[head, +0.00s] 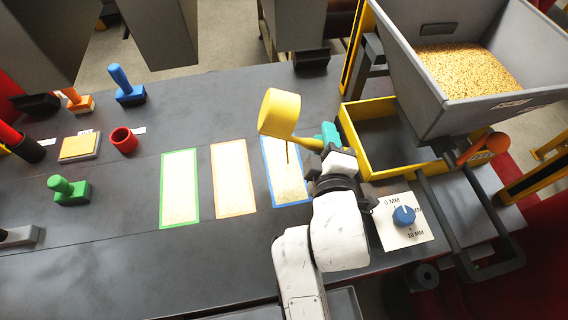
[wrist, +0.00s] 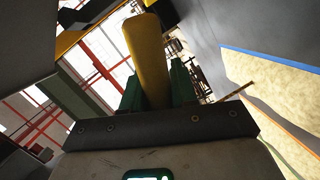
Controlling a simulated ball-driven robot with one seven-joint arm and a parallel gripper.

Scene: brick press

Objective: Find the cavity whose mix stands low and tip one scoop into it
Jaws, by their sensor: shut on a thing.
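My gripper (head: 324,142) is shut on the handle of a yellow scoop (head: 280,112). In the wrist view the yellow handle (wrist: 147,60) stands between the green fingers (wrist: 156,88). The scoop is tilted above the far end of the blue-edged cavity (head: 270,172). A thin brown streak runs down from the scoop towards that cavity, like falling mix. Speckled mix shows towards the cavity's near end; my arm is close to its right side. The green-edged cavity (head: 180,188) and the orange-edged cavity (head: 233,178) lie to its left with pale, speckled mix. The scoop's inside is hidden.
A grey hopper (head: 440,110) of golden mix stands at right above a yellow tray (head: 358,150). A blue knob (head: 404,216) sits on a marked plate. Green (head: 70,190), blue (head: 126,86) and orange (head: 78,100) handled blocks and a red cup (head: 124,140) stand at left.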

